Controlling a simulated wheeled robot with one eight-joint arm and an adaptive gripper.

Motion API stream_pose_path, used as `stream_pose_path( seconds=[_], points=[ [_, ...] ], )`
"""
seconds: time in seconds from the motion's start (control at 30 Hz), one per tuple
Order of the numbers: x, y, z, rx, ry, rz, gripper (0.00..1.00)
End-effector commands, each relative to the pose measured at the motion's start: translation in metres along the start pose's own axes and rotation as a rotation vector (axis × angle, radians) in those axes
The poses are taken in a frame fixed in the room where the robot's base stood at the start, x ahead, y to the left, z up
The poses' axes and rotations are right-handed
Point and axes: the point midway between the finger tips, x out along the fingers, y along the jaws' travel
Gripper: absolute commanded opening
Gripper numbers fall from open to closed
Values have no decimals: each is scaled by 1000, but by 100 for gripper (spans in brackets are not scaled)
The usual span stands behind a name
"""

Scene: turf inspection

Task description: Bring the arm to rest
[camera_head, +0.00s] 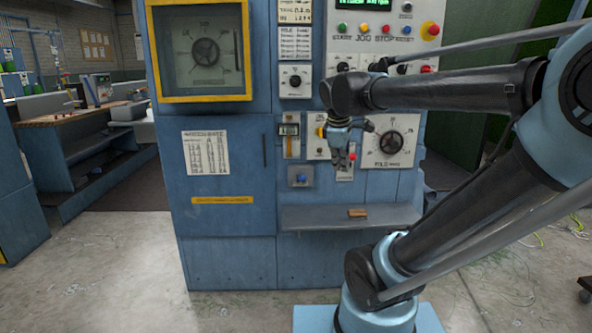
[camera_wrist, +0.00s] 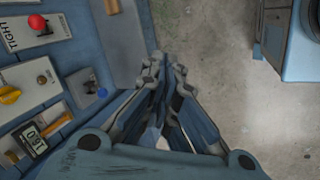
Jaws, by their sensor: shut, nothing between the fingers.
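My gripper (camera_head: 342,165) hangs from the end of my raised arm in the head view, fingers pointing down. It is in front of the blue machine's (camera_head: 222,221) control panel, above the small shelf (camera_head: 345,217). In the wrist view my gripper (camera_wrist: 168,72) has its fingers together, with nothing between them. The arm is bent, its black forearm reaching left across the front of the panel. The gripper covers part of the panel in the head view, and I cannot tell how wide the gap to the panel is.
A small brown block (camera_head: 358,213) lies on the shelf. The panel carries a large dial (camera_head: 390,142), a blue button (camera_head: 301,178) and a red-and-yellow stop button (camera_head: 430,29). A workbench (camera_head: 85,115) stands at the left. The concrete floor (camera_head: 105,262) at front left is clear.

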Motion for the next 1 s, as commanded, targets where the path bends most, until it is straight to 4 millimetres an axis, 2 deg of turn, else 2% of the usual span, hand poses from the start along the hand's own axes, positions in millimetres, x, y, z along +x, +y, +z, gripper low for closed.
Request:
stream_pose_path(
  seconds=[0.03, 0.2, 0.4, 0.5, 0.67, 1.0],
  points=[
    [14, -17, 19, 113, -5, -21, 0],
    [57, -78, 67, 513, -18, -96, 0],
    [101, -143, 101, 920, -43, -170, 0],
    [115, -165, 109, 1052, -53, -194, 0],
    [124, -181, 111, 1146, -61, -213, 0],
    [125, -182, 111, 1152, -62, -214, 0]
  ],
)
